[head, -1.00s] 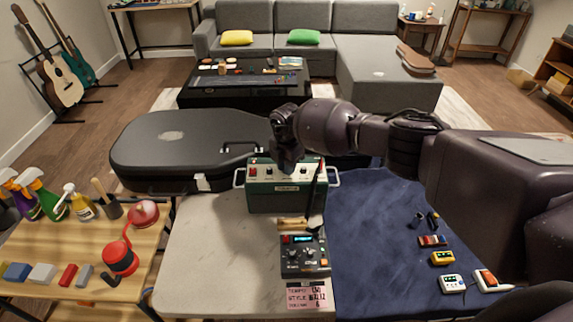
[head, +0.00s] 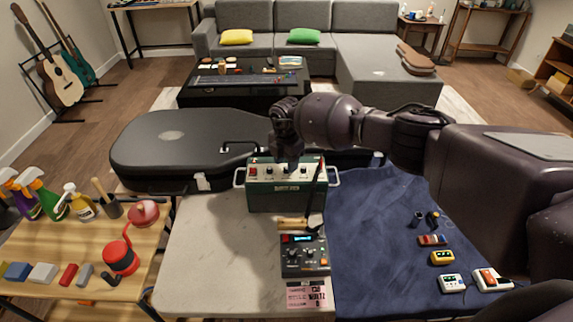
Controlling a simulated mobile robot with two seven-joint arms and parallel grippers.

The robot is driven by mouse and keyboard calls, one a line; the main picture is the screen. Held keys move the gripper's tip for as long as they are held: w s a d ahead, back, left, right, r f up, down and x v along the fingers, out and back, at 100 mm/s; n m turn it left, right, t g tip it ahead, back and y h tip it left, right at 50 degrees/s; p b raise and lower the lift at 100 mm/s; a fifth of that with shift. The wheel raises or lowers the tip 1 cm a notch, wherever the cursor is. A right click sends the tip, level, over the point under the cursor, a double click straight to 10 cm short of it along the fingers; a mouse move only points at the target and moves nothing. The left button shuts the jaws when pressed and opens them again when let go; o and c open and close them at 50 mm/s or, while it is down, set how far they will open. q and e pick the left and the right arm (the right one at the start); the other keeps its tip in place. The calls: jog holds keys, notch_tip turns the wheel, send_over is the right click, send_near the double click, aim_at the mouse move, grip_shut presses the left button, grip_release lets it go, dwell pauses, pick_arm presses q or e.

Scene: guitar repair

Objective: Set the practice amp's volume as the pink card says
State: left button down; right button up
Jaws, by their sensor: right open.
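The practice amp (head: 287,198) is a dark green box with side handles, standing at the back of the pale tabletop. Its light top panel carries a red part at the left and several small knobs. My right gripper (head: 291,167) is open and points down at the middle of this panel, hiding part of it. I cannot tell whether its fingers touch a knob. The pink card (head: 306,296) lies at the table's front edge. Its lines seem to read tempo, style and volume, but the values are too small to read surely. My left gripper is out of view.
A dark box with a small screen and knobs (head: 305,257) stands between amp and card. A black guitar case (head: 175,150) lies behind left. The pale tabletop (head: 210,250) left of the amp is clear.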

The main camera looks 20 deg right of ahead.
aim_at(286, 168)
notch_tip(286, 168, up, 9)
dwell(0.3)
dwell(0.5)
